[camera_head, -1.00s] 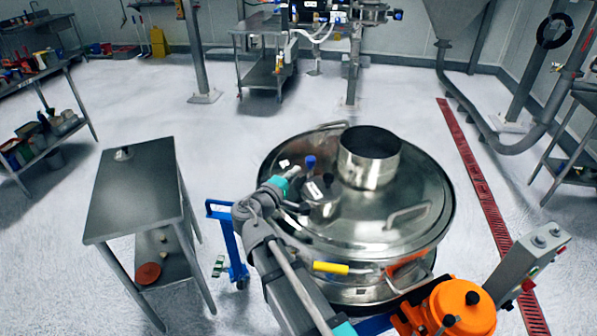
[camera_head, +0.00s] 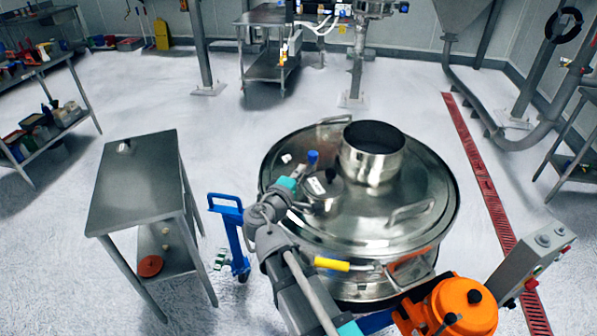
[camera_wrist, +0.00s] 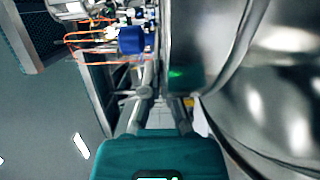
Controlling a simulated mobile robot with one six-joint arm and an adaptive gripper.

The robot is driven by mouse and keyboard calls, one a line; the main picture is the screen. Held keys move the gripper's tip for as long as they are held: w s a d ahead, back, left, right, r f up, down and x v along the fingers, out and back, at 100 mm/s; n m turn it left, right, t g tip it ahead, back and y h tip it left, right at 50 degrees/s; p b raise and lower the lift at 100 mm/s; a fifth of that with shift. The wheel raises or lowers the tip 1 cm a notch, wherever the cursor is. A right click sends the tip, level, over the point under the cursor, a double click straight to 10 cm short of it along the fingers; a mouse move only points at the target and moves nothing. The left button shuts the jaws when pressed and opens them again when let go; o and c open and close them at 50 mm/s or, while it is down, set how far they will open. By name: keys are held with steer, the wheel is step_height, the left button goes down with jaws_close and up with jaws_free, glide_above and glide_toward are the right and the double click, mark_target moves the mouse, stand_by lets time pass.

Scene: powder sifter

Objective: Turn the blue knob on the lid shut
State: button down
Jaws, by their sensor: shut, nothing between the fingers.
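The blue knob (camera_head: 313,157) stands upright on the round steel lid (camera_head: 275,165), left of the wide steel neck.
The open steel neck (camera_head: 372,160) rises right of the knob. A lid handle (camera_head: 410,212) is at the right. A blue trolley (camera_head: 230,235) and a steel table (camera_head: 135,185) stand left, with free floor beyond. An orange-topped part (camera_head: 460,305) is at the front.

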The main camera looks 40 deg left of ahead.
steer(key=shift+a, duration=0.2)
stand_by(0.4)
steer(key=shift+a, duration=0.65)
steer(key=shift+s+a, duration=0.75)
steer(key=shift+a, duration=0.2)
steer(key=s+d, duration=0.1)
steer(key=s, duration=0.1)
steer(key=s+d, duration=0.2)
steer(key=s, duration=0.1)
steer(key=s+d, duration=0.2)
steer(key=shift+s+d, duration=0.25)
steer(key=shift+s, duration=0.1)
steer(key=s+a+m+h, duration=0.2)
steer(key=a+h, duration=0.2)
steer(key=a, duration=0.2)
steer(key=shift+a+m+t, duration=0.3)
